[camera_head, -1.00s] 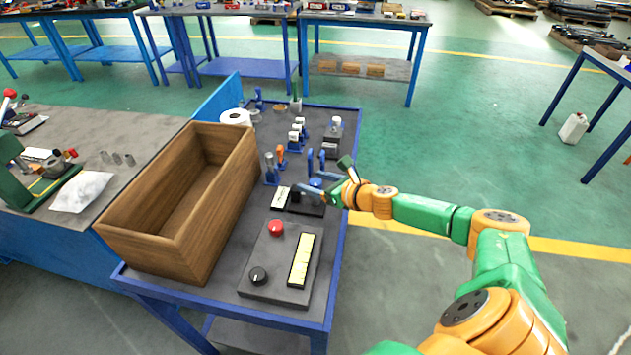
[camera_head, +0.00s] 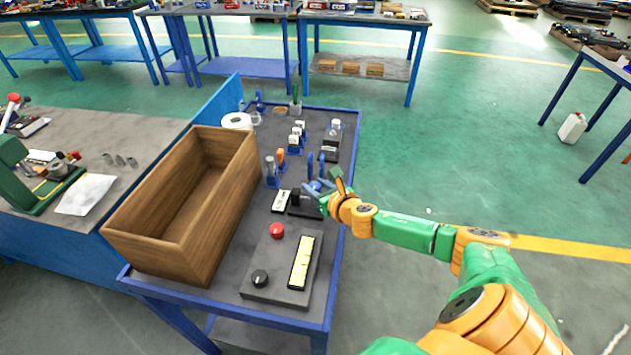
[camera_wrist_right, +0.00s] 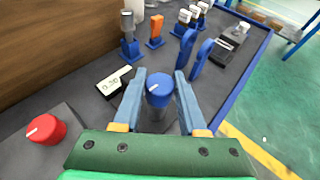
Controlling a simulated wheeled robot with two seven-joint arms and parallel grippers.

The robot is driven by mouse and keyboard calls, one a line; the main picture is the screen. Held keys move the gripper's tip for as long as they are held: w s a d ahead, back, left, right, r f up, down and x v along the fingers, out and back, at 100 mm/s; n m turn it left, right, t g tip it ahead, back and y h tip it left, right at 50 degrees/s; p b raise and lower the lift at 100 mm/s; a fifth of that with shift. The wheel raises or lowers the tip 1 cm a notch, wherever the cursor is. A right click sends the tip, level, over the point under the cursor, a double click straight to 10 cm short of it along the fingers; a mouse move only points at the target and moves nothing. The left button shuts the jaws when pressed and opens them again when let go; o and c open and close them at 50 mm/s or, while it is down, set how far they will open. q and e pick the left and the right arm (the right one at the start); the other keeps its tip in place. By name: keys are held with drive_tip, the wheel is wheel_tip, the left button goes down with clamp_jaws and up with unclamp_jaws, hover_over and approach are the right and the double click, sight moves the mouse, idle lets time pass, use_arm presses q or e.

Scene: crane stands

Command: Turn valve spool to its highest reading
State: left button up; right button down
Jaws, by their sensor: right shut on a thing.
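A blue round knob with a white mark, seemingly the valve spool, stands between the fingers of my right gripper in the right wrist view (camera_wrist_right: 159,90). My right gripper (camera_wrist_right: 159,82) is shut on it, one finger on each side. In the head view the right gripper (camera_head: 316,188) reaches the knob from the right. A small readout (camera_wrist_right: 113,84) with dark figures on white lies just left of the knob; I read it roughly as 0.20, not surely. It also shows in the head view (camera_head: 281,201). My left gripper is not in view.
A grey panel with a red knob (camera_head: 277,230), a black knob (camera_head: 260,278) and a yellow strip (camera_head: 303,262) is in front. A wooden box (camera_head: 150,238) fills the cart's left side. Blue upright holders (camera_wrist_right: 190,46) stand just behind the knob.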

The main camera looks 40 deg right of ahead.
drive_tip(key=m+g+h+p, duration=0.1)
drive_tip(key=m+h+p, duration=0.1)
drive_tip(key=m+h, duration=0.1)
drive_tip(key=shift+a+r+m+h, duration=0.1)
drive_tip(key=shift+r+m+h, duration=0.05)
drive_tip(key=shift+m+h, duration=0.3)
drive_tip(key=m+g+h, duration=0.2)
drive_tip(key=h, duration=0.1)
drive_tip(key=shift+m, duration=0.25)
drive_tip(key=shift+f+m+g+h+b, duration=0.3)
drive_tip(key=shift+m+g+h+b, duration=0.2)
drive_tip(key=shift+m+g+h, duration=0.6)
drive_tip(key=shift+r+m+g+h+b, duration=0.15)
drive_tip(key=shift+m+g+h+b, duration=0.5)
drive_tip(key=shift+m+g+b, duration=0.45)
drive_tip(key=shift+c, duration=2.3)
unclamp_jaws()
